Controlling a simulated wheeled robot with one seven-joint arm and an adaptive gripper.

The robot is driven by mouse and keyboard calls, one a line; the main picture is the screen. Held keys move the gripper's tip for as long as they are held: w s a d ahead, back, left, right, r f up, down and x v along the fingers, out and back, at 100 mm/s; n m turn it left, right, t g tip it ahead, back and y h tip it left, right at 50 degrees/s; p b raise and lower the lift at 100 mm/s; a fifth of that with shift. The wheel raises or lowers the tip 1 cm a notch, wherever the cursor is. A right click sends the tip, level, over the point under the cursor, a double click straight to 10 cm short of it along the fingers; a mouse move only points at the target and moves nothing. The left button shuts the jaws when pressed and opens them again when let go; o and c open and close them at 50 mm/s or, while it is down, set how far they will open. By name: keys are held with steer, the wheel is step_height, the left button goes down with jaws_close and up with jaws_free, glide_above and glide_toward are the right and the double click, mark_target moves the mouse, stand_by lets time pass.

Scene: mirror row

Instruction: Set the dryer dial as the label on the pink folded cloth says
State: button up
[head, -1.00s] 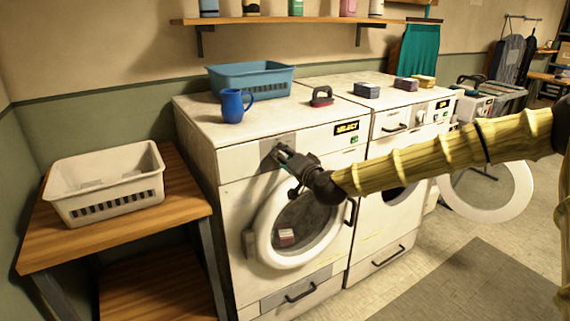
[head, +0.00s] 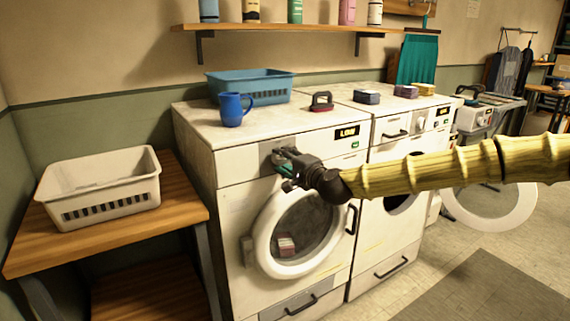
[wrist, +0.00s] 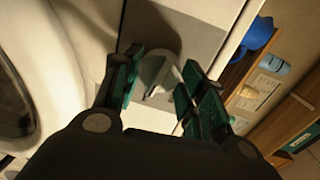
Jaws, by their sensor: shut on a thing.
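My gripper (head: 288,168) is at the control panel of the left front-loading dryer (head: 240,190). In the wrist view my gripper (wrist: 162,90) has its green-padded fingers on either side of the pale round dial (wrist: 155,72), shut on it. In the head view the dial is hidden behind the gripper. The dryer's display (head: 347,132) reads LOW. A pinkish folded cloth (head: 405,91) lies on the right machine's top, between a blue-grey and a yellow one. I cannot read any label on it.
A white basket (head: 100,190) sits on the wooden table at left. The right machine's round door (head: 500,215) stands open.

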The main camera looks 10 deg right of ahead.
steer(key=shift+d, duration=0.1)
stand_by(0.3)
steer(key=o, duration=1)
steer(key=shift+s, duration=0.1)
steer(key=v, duration=1.1)
steer(key=shift+s+d, duration=0.15)
steer(key=shift+s, duration=0.2)
